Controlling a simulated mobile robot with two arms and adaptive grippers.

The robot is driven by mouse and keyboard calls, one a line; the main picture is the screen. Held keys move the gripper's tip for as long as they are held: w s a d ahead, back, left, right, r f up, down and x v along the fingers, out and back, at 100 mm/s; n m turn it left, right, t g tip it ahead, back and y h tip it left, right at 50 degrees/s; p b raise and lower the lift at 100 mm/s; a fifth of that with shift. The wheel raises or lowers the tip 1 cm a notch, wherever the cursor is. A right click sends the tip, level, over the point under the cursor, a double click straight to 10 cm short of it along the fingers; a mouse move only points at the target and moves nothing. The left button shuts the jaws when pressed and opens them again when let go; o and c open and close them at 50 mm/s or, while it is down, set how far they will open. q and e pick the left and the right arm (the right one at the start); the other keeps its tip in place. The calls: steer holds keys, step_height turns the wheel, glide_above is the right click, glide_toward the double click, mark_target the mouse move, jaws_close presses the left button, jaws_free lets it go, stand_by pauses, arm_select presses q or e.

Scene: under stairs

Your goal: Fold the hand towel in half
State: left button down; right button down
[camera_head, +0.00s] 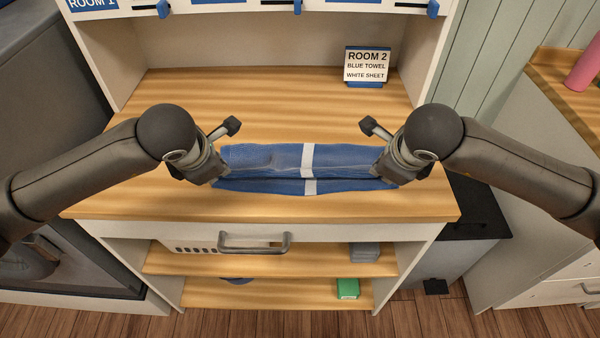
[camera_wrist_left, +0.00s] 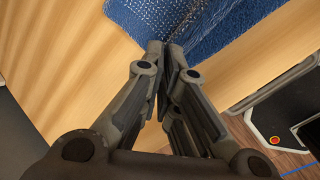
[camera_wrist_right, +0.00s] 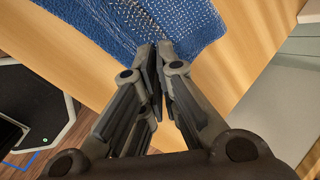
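The blue hand towel (camera_head: 260,160) with a white stripe lies across the wooden worktop, near its front edge. It looks folded over, with an upper layer and a strip of lower layer showing along the front. My left gripper (camera_head: 217,178) is at the towel's left end and my right gripper (camera_head: 385,176) at its right end. In the left wrist view the fingers (camera_wrist_left: 165,50) are closed together at the edge of the towel (camera_wrist_left: 200,20). In the right wrist view the fingers (camera_wrist_right: 157,50) are likewise closed at the towel's edge (camera_wrist_right: 140,18). The pinched cloth is mostly hidden between the fingertips.
A sign (camera_head: 367,65) reading "ROOM 2, BLUE TOWEL, WHITE SHEET" stands at the back right of the worktop (camera_head: 250,100). The worktop behind the towel is clear. Below are a handle (camera_head: 254,245) and shelves with a green item (camera_head: 347,288).

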arm_select(q)
steer(key=shift+a+f, duration=0.1)
steer(key=shift+f, duration=0.1)
arm_select(e)
steer(key=shift+d+f, duration=0.1)
steer(key=shift+f, duration=0.1)
arm_select(q)
steer(key=c, duration=1.4)
jaws_free()
arm_select(e)
steer(key=c, duration=1.4)
jaws_free()
